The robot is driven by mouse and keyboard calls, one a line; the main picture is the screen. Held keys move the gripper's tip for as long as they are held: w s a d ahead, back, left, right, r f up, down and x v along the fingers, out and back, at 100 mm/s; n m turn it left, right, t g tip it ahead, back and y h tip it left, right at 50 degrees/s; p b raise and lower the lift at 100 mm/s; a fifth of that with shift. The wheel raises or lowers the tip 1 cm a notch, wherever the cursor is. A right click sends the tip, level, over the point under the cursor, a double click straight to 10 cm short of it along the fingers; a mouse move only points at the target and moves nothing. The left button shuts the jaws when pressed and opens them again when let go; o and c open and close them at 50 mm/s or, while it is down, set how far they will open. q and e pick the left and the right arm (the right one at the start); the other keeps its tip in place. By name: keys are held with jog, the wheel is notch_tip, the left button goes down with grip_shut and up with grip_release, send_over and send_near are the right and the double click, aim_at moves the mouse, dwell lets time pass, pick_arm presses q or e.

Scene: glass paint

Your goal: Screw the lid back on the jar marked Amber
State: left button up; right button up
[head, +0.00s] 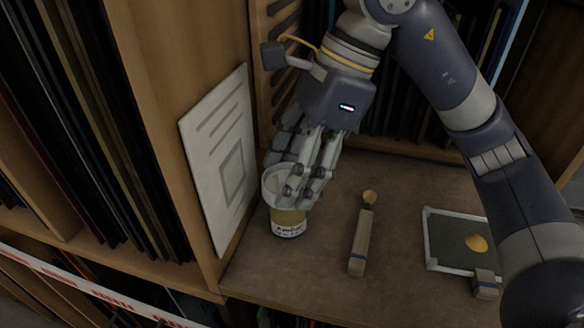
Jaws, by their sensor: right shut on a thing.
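The jar marked Amber (289,218) stands upright on the brown work surface, left of centre, with yellowish contents and a white label at its base. A pale, wide, round lid (270,187) shows at the top of the jar. My right gripper (291,194) reaches down from above, its fingers shut on the lid and covering much of it. I cannot tell whether the lid is seated or turned on the thread. My left gripper is not in view.
A brush-like tool with a wooden handle (360,240) lies right of the jar. Farther right is a framed dark panel (452,245) with an amber spot, and a small block (486,284). A white sheet (222,160) leans on the wooden side wall close left of the jar.

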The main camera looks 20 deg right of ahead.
jog(key=shift+f+b, duration=0.9)
jog(key=shift+b, duration=0.2)
dwell(1.4)
jog(key=m+t+b, duration=0.1)
jog(key=m, duration=0.2)
jog(key=shift+s+f, duration=0.1)
jog(key=shift+s+m+t+h, duration=0.1)
jog(key=shift+m+t+h, duration=0.3)
jog(key=shift+m, duration=0.7)
jog(key=shift+m+t+b, duration=0.3)
jog(key=shift+m+b, duration=0.1)
jog(key=shift+m, duration=0.4)
jog(key=m, duration=0.1)
jog(key=m+h, duration=0.1)
jog(key=m, duration=0.1)
jog(key=shift+s+a+m+t+b, duration=0.1)
jog(key=shift+a+m+t+b, duration=0.05)
jog(key=shift+m+t+b, duration=0.2)
